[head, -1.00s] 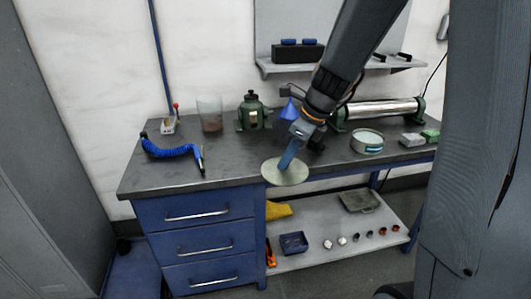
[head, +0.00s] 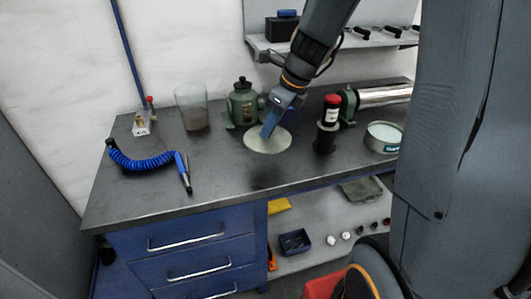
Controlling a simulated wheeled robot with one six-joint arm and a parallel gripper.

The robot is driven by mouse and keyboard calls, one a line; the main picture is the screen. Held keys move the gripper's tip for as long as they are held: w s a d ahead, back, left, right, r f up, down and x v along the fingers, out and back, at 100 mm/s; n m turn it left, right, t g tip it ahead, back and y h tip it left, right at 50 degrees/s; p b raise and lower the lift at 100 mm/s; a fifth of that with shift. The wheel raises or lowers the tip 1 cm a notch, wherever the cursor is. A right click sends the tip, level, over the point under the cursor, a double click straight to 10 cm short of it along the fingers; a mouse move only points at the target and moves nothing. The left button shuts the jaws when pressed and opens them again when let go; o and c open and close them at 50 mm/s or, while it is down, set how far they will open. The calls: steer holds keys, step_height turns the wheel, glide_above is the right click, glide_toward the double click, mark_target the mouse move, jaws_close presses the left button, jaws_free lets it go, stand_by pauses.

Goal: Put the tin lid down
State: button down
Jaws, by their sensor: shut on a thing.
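The tin lid (head: 268,141) is a flat, pale grey-green disc over the workbench top (head: 220,172), in front of the green bottle-shaped jack. My gripper (head: 268,132) is shut on the lid and comes down on it from the upper right. A dark shadow patch lies on the bench below and in front of the lid, so it appears to be held above the surface. The exact gap is hard to tell. The fingertips are partly hidden by the gripper body.
A green jack (head: 243,103) stands close behind the lid. A dark, red-capped bottle (head: 328,122) stands to its right, with a round tin (head: 384,137) beyond. A glass beaker (head: 192,107) and a blue coiled hose (head: 145,160) are left. The front middle of the bench is clear.

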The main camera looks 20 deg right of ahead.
step_height(320, 180, down, 9)
steer(key=shift+d+r+b, duration=0.1)
steer(key=shift+r+b, duration=0.05)
steer(key=shift+b, duration=0.3)
steer(key=c, duration=1.6)
jaws_free()
steer(key=shift+c, duration=0.2)
steer(key=shift+o, duration=0.3)
